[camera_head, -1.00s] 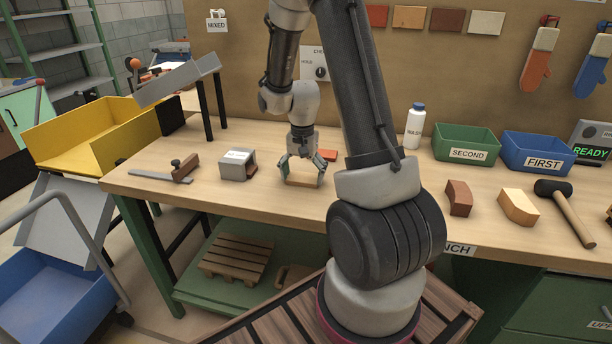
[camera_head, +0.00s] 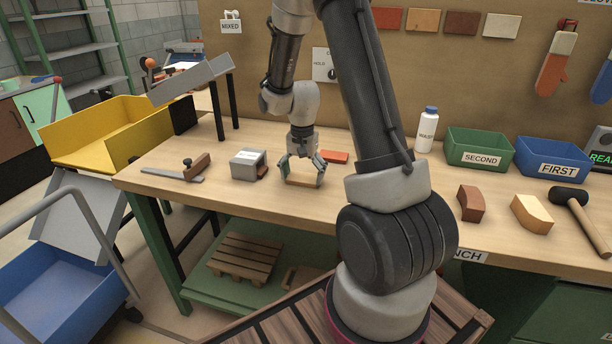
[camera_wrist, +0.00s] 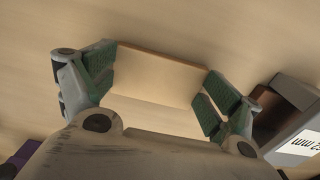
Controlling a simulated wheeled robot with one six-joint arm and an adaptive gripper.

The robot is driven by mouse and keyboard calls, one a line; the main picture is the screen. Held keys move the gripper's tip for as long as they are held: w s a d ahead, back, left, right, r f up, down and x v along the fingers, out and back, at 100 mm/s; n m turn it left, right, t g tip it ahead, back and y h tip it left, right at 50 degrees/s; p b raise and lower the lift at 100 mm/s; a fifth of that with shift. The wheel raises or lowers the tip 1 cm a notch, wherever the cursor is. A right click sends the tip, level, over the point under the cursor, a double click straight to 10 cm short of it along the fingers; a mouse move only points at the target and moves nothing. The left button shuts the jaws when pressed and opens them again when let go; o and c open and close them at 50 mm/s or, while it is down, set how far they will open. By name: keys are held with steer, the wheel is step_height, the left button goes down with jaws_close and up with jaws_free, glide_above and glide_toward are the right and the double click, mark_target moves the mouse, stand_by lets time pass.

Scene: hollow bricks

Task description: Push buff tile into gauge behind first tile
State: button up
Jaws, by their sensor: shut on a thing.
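The buff tile (camera_head: 301,182) is between the fingers of my gripper (camera_head: 304,176), at or just above the bench top; I cannot tell if it touches. In the wrist view the tile (camera_wrist: 158,76) spans between the two green-padded fingers, gripped at its ends. The gauge (camera_head: 246,163) is a grey, box-like metal piece with a white label, on the bench just left of my gripper. A dark reddish-brown tile (camera_head: 262,171) shows at its right opening. In the wrist view the gauge (camera_wrist: 296,122) is at the right, apart from the buff tile.
An orange-red tile (camera_head: 335,157) lies behind and right of my gripper. A caliper-like tool (camera_head: 180,171) lies left of the gauge. A white bottle (camera_head: 426,130), a green SECOND bin (camera_head: 480,149) and a blue FIRST bin (camera_head: 553,161) stand at the back right.

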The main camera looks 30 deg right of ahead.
mark_target(279, 179)
steer(key=shift+w+a+f, duration=0.1)
steer(key=shift+w+a, duration=0.9)
steer(key=shift+w, duration=0.05)
stand_by(0.4)
steer(key=shift+w+a+f, duration=0.1)
steer(key=shift+w+a, duration=1.35)
steer(key=shift+w, duration=0.1)
steer(key=shift+w, duration=0.1)
steer(key=shift+w+a, duration=0.15)
steer(key=shift+a, duration=0.05)
steer(key=shift+c, duration=0.3)
